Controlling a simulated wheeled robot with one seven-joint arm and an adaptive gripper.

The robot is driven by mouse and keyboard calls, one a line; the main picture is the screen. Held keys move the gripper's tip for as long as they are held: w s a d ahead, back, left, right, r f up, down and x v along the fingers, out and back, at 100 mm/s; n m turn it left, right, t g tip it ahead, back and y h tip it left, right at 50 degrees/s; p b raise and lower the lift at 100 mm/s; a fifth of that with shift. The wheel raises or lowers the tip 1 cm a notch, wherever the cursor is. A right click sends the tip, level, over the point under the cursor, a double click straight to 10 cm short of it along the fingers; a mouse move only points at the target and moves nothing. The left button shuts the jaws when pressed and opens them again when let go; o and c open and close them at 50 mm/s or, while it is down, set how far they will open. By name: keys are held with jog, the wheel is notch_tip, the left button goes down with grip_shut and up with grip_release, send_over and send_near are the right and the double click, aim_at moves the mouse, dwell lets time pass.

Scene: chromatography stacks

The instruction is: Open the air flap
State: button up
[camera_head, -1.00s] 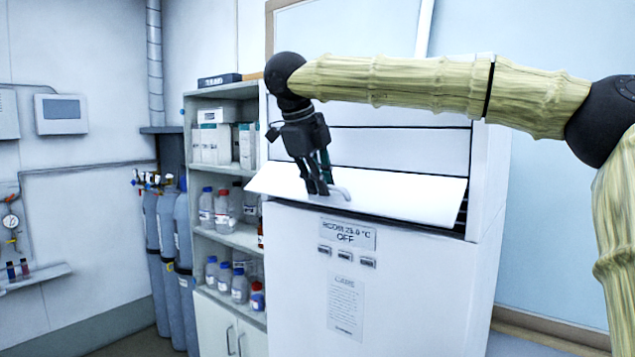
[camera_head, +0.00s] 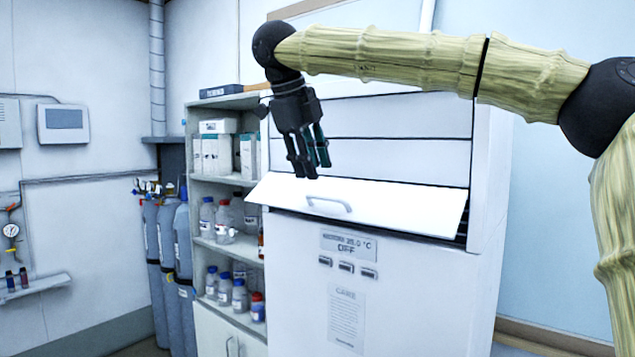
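The air flap (camera_head: 400,203) is a white panel on the front of a tall white unit (camera_head: 430,290). It is tilted outward, with a dark gap showing at its right end. Its grey handle (camera_head: 328,204) is near the left of the panel and nothing holds it. My gripper (camera_head: 308,172) hangs fingers-down just above the flap, up and left of the handle and apart from it. Its dark fingers look spread and hold nothing that I can see.
Three small buttons (camera_head: 346,267) and a printed notice (camera_head: 346,318) are on the unit's front. A shelf with bottles (camera_head: 228,222) stands close on the left, beside grey gas cylinders (camera_head: 168,245). The space in front of the unit looks clear.

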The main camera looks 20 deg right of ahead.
jog(key=shift+v, duration=2.3)
jog(key=shift+d, duration=0.1)
